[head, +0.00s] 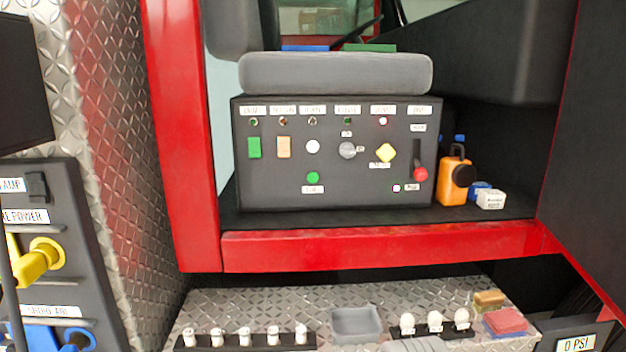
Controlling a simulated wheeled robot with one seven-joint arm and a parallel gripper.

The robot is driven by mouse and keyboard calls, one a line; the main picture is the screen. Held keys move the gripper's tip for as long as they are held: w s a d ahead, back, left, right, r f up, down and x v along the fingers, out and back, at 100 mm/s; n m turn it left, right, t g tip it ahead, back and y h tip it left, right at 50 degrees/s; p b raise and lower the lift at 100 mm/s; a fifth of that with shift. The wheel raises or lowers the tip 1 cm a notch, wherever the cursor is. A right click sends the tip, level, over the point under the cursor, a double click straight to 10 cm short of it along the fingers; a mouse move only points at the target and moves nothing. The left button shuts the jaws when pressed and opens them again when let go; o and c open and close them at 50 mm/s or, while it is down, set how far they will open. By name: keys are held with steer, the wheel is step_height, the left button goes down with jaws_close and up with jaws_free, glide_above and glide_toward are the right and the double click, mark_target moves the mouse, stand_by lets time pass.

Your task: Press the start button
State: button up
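A dark grey control panel (270,190) stands on the ledge of the red-framed cab in the head view. A round green button (313,178) sits low on its middle, with a small white label (313,189) under it that is too blurred to read surely. Nothing covers this button. Above it are a white round knob (312,147), a green rocker switch (254,147) and an orange rocker switch (284,147). A grey rotary knob (347,149), a yellow knob (386,153) and a red-tipped lever (420,174) are to the right. My gripper is not in view.
A grey seat cushion (335,74) overhangs the panel's top. An orange container (454,182) and a small white box (490,199) stand right of the panel. The red sill (380,243) runs below. A metal step (240,306) holds a grey tray (356,322) and white pegs.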

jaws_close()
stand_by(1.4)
